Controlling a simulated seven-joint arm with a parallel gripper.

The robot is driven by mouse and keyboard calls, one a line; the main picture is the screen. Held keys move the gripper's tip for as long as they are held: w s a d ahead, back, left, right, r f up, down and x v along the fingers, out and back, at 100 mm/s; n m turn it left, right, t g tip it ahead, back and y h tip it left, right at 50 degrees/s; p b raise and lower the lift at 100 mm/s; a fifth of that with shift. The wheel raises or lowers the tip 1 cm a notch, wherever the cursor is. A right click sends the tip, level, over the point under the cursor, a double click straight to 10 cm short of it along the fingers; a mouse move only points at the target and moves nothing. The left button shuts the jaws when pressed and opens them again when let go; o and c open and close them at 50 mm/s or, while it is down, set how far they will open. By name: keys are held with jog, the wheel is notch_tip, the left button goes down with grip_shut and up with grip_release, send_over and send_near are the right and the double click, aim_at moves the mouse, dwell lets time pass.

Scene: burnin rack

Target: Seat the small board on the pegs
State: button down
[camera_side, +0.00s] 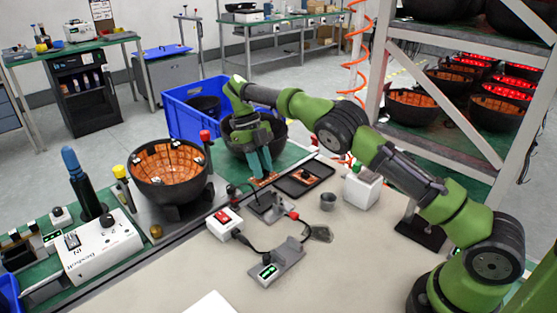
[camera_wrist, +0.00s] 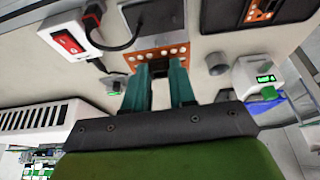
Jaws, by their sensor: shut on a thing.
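My gripper (camera_side: 262,174) points down with its green fingers shut on a small orange-copper board (camera_side: 264,182). In the wrist view, the fingertips (camera_wrist: 163,66) meet the board (camera_wrist: 158,52), which shows a row of pale dots. In the side view the board appears just behind a grey fixture (camera_side: 268,207) and left of a black tray (camera_side: 300,188). I cannot tell whether it touches anything beneath it. The pegs cannot be made out in either view. Another orange board (camera_side: 306,176) lies in the tray; it also shows in the wrist view (camera_wrist: 262,10).
A black bowl with orange panels (camera_side: 170,172) stands to the left, and a blue crate (camera_side: 180,118) behind. A red-switch box (camera_side: 225,223) and a cabled grey unit (camera_side: 272,268) lie in front. A grey cup (camera_side: 328,202) and white box (camera_side: 362,188) stand right. The front table is mostly clear.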

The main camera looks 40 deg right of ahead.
send_over(266, 202)
jog(key=w, duration=0.1)
jog(key=shift+w+f, duration=0.2)
jog(key=shift+f, duration=2.6)
jog(key=shift+f, duration=1.2)
jog(key=c, duration=0.8)
grip_release()
jog(key=shift+c, duration=0.2)
jog(key=shift+w+r, duration=0.2)
jog(key=shift+r, duration=0.2)
jog(key=r, duration=0.7)
jog(key=shift+w, duration=0.4)
jog(key=shift+r, duration=1)
